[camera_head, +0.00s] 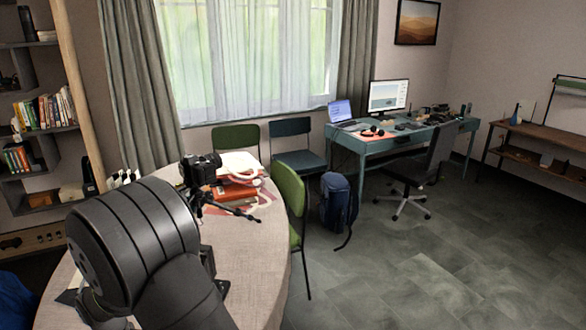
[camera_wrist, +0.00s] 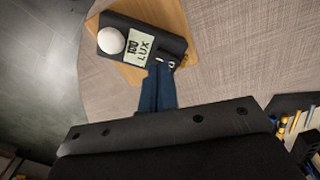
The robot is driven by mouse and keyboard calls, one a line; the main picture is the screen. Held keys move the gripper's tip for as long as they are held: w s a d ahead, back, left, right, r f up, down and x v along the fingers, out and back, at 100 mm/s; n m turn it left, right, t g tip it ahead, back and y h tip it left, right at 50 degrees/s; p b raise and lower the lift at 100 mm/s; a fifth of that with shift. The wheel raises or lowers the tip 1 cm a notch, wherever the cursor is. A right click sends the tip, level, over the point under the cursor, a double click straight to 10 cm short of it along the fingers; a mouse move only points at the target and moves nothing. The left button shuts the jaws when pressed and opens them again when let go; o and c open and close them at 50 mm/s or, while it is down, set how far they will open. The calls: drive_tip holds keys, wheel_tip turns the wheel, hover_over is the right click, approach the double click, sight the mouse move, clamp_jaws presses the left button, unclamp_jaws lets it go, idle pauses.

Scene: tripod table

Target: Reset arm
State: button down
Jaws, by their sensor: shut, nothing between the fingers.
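My gripper (camera_wrist: 158,72) shows in the wrist view with its dark blue fingers together and nothing held between them. Just beyond the fingertips is a dark light meter (camera_wrist: 172,40) with a white dome and a display reading LUX. The meter lies on a wooden board (camera_wrist: 125,72) on the cloth-covered table. The fingertips overlap the meter's near edge in the picture; I cannot tell whether they touch it. In the head view my arm fills the lower left over the round table (camera_head: 262,285) and hides the fingers and the meter.
A green chair (camera_head: 289,195) stands at the table's right edge. A blue backpack (camera_head: 337,202) is on the floor. Floor to the right is open.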

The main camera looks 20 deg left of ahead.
wheel_tip(320, 180, down, 2)
drive_tip(key=shift+f, duration=0.1)
idle(0.4)
drive_tip(key=a+r+m, duration=0.2)
drive_tip(key=r+m, duration=0.3)
drive_tip(key=r, duration=0.2)
drive_tip(key=w+a+r+m+h, duration=0.1)
drive_tip(key=a+r+m, duration=0.1)
drive_tip(key=r+m, duration=0.3)
drive_tip(key=shift+w+r+g+h, duration=0.3)
drive_tip(key=shift+r, duration=1.5)
drive_tip(key=c, duration=2.1)
unclamp_jaws()
